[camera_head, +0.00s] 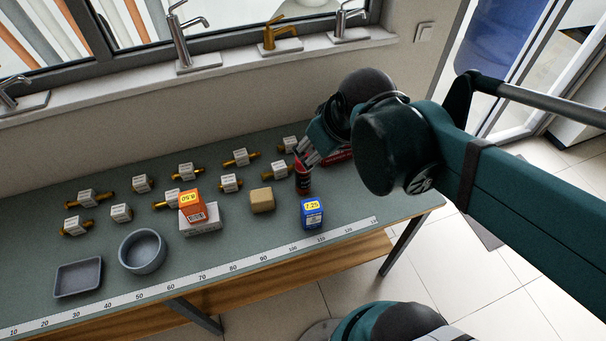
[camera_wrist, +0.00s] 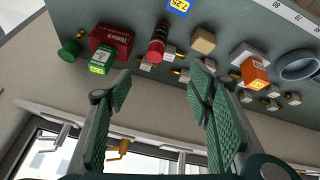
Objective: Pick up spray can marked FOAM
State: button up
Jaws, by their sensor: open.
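A small red can with dark bands (camera_head: 303,180) stands on the green bench toward its right end. It also shows in the wrist view (camera_wrist: 157,45), top centre; I cannot read a FOAM mark on it. My gripper (camera_head: 311,154) is near the can's top in the head view, which partly hides whether they touch. In the wrist view my gripper (camera_wrist: 162,84) has its two green pads wide apart with nothing between them. The can lies beyond the fingertips there, between their lines.
A blue price-tagged box (camera_head: 312,214) and a tan block (camera_head: 262,200) stand near the can. A red box (camera_wrist: 112,38), a green box (camera_wrist: 101,60) and a green round item (camera_wrist: 71,49) are on its other side. Several brass fittings, an orange box (camera_head: 192,206) and a grey bowl (camera_head: 142,251) lie leftward.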

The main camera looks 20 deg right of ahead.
jog(key=w+n, duration=0.2)
jog(key=n+g, duration=0.3)
jog(key=n, duration=0.4)
send_near(303, 170)
jog(key=w+f+n+g, duration=0.1)
jog(key=n, duration=0.1)
jog(key=w+f+n, duration=0.1)
jog(key=w+n, duration=0.1)
jog(key=n, duration=0.1)
jog(key=w+f+n+g, duration=0.1)
jog(key=w+n, duration=0.1)
jog(key=shift+d+f+g, duration=0.3)
jog(key=shift+d, duration=0.1)
jog(key=shift+w+f+n, duration=0.2)
jog(key=shift+f+n, duration=0.6)
jog(key=shift+f, duration=0.1)
jog(key=shift+f, duration=1.3)
jog(key=shift+f, duration=0.1)
jog(key=shift+d+f+p, duration=0.15)
jog(key=shift+f+p, duration=0.25)
jog(key=shift+f, duration=2.1)
jog(key=shift+c, duration=0.7)
